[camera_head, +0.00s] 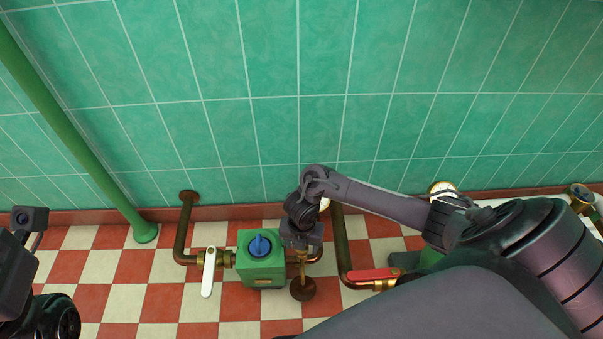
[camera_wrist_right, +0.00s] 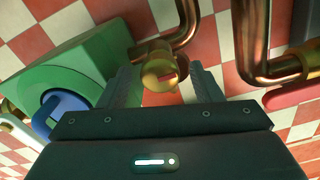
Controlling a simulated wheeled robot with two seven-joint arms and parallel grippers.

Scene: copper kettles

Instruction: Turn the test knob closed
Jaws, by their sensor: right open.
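A small round brass knob (camera_wrist_right: 160,74) with a slot-like mark on its face sits on a copper pipe in the right wrist view; I take it for the test knob. My right gripper (camera_wrist_right: 163,88) is open, with one finger on each side of the knob; I cannot tell whether either touches it. In the head view my right gripper (camera_head: 302,236) points down over the brass fitting (camera_head: 302,262) just right of a green box (camera_head: 262,272), and hides the knob. Of my left arm only dark parts show at the left edge; its fingers are out of view.
A blue knob (camera_head: 260,246) tops the green box. A white lever (camera_head: 209,271) stands left of it, a red lever (camera_head: 374,274) to the right. Copper pipes (camera_head: 342,245) run close on both sides. A green post (camera_head: 75,135) and tiled wall bound the space.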

